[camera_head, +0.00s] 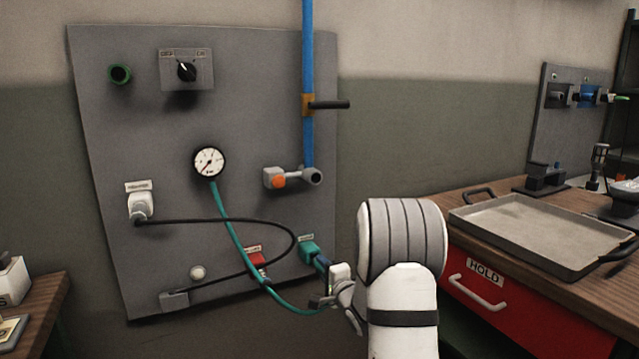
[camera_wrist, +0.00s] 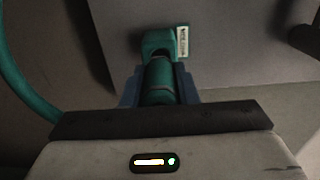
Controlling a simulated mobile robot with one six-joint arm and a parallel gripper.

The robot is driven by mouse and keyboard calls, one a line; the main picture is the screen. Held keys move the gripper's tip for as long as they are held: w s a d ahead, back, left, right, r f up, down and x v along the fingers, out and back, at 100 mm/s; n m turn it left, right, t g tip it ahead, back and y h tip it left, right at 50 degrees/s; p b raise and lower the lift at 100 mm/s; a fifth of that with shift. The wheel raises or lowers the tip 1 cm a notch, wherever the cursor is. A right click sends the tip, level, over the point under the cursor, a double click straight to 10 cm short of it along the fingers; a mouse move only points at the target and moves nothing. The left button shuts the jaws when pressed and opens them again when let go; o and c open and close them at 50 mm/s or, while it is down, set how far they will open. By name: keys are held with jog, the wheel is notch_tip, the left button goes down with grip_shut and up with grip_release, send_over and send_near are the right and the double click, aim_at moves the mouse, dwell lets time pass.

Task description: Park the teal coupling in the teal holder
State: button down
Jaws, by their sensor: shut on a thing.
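The teal holder (camera_head: 309,251) is a block on the lower right of the grey panel. It also shows at the top middle of the wrist view (camera_wrist: 157,42), beside a small white label. My gripper (camera_head: 322,265) is in front of the holder, its blue fingers shut around the teal coupling (camera_wrist: 160,80). The coupling points at the holder, and its far end meets or overlaps the holder in the wrist view. I cannot tell how deep it sits. In the head view my gripper mostly hides the coupling. A teal hose (camera_head: 236,232) runs from the gauge down to my gripper.
A red holder (camera_head: 257,261) is left of the teal one, with the hose and a black cable (camera_head: 292,237) crossing near it. A gauge (camera_head: 209,162), an orange-tipped valve (camera_head: 279,180) and a blue pipe (camera_head: 308,60) are above. A bench with a tray (camera_head: 545,222) stands right.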

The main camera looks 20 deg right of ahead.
jog(key=shift+w, duration=1.1)
jog(key=c, duration=1.1)
grip_release()
jog(key=shift+o, duration=0.2)
jog(key=s+p, duration=0.1)
jog(key=s, duration=0.7)
jog(key=s+a+r+n+g+h+p, duration=0.1)
jog(key=s+a+r+n+g+p, duration=0.3)
jog(key=r, duration=0.3)
jog(key=s+a+r+n+g+h+p, duration=0.2)
jog(key=s+a+r+n+g+p, duration=0.1)
jog(key=r+p, duration=0.35)
jog(key=s+a+r+n+g+p, duration=0.2)
jog(key=s+a+r+n+p, duration=0.1)
jog(key=s, duration=0.5)
jog(key=s+a+r+n+g+y+p, duration=0.1)
jog(key=s+a+r+n+g+p, duration=0.2)
jog(key=s, duration=0.4)
jog(key=s+a+r+n+g+y+p, duration=0.1)
jog(key=s+a+r+n+g+p, duration=0.2)
jog(key=s+a, duration=0.3)
jog(key=s+n, duration=0.1)
jog(key=s, duration=0.1)
jog(key=shift+s+n, duration=0.3)
